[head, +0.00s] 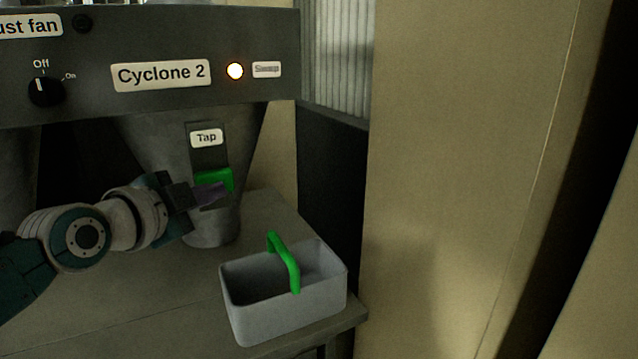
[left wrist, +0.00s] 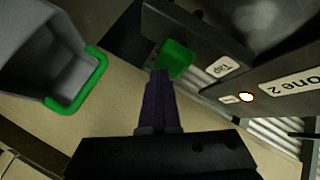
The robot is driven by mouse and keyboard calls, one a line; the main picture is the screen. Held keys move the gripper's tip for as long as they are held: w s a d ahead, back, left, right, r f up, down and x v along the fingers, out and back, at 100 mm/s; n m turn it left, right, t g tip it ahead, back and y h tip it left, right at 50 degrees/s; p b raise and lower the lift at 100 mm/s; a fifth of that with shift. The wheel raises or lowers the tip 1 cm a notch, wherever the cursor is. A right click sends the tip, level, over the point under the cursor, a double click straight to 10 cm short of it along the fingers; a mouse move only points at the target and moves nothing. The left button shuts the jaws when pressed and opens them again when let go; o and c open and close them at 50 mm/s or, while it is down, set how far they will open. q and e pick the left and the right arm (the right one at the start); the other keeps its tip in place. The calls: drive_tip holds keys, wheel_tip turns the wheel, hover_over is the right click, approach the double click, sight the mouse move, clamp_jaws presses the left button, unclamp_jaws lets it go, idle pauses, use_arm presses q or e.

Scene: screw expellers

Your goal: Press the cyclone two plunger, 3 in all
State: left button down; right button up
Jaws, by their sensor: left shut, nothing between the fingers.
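The green plunger (head: 214,179) sits under the "Tap" label (head: 206,137) on the grey cone below the "Cyclone 2" sign (head: 161,75). My left gripper (head: 222,192) is shut and empty, its purple fingers at the plunger's lower edge in the head view. In the left wrist view the fingertips (left wrist: 161,72) overlap the lower left part of the green plunger (left wrist: 177,58). I cannot tell if they touch it. A round lamp (head: 235,71) glows beside the "Cyclone 2" sign. My right gripper is not in view.
A grey bin (head: 283,318) with a green handle (head: 284,262) stands on the bench to the right of the cone, near the bench edge. A knob (head: 46,91) marked Off and On is at left. A beige wall or panel (head: 450,180) fills the right.

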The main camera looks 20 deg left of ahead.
use_arm(q)
drive_tip(key=shift+s+d+r+p, duration=0.1)
drive_tip(key=shift+s+d+p, duration=0.25)
drive_tip(key=shift+p, duration=0.25)
drive_tip(key=shift+s+d+p, duration=0.7)
drive_tip(key=shift+d+p, duration=0.1)
drive_tip(key=s+d+p, duration=0.3)
drive_tip(key=shift+s+d, duration=0.15)
drive_tip(key=shift+d, duration=0.25)
